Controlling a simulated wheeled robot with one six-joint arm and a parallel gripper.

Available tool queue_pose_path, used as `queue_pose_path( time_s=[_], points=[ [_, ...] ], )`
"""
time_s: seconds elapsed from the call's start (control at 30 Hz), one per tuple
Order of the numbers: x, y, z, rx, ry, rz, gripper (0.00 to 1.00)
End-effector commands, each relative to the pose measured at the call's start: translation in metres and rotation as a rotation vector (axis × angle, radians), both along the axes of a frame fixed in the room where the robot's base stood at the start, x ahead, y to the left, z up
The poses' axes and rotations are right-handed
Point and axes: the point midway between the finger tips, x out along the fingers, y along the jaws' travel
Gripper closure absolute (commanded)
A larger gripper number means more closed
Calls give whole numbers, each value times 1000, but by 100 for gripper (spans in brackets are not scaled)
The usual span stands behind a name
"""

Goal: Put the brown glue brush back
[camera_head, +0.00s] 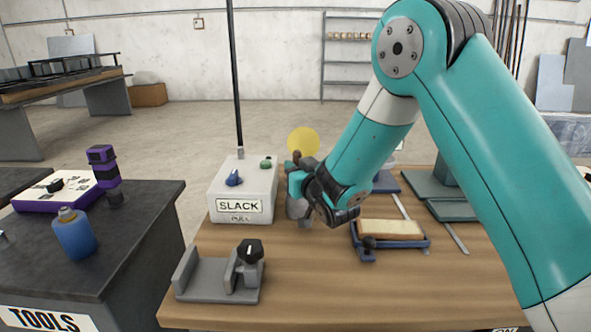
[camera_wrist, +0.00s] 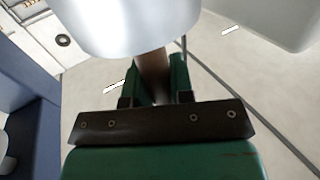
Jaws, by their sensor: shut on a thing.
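My gripper (camera_head: 297,181) is over the wooden table, just right of the white SLACK box. In the wrist view its two green fingers (camera_wrist: 160,78) are shut on the brown handle of the glue brush (camera_wrist: 152,70). A large pale metal round body (camera_wrist: 125,25) meets the handle's far end in that view; I cannot tell whether it is part of the brush or a separate pot. In the head view a dark brown tip (camera_head: 297,156) shows above the gripper and a grey cylindrical body (camera_head: 298,208) below it, partly hidden by the gripper.
The SLACK box (camera_head: 243,207) stands close on the left. A grey bracket with a black knob (camera_head: 218,280) is at front left. A blue tray (camera_head: 418,243) holding a pale block (camera_head: 390,229) is at right. The table's front middle (camera_head: 330,290) is clear.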

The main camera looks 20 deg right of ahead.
Motion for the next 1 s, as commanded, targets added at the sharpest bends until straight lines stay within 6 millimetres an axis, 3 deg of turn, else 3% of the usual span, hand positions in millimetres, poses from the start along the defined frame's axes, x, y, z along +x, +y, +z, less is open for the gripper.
queue_pose_path(
  time_s=[0.27, 0.3, 0.4, 0.77, 1.0],
  points=[
    [0, 0, -3, 0, -1, 0, 100],
    [0, 0, -1, 0, -1, 0, 69],
    [0, 0, -1, 0, -1, -1, 53],
    [-2, 0, 2, 0, 0, 0, 53],
    [-48, -6, -6, -1, -3, 2, 53]
  ],
)
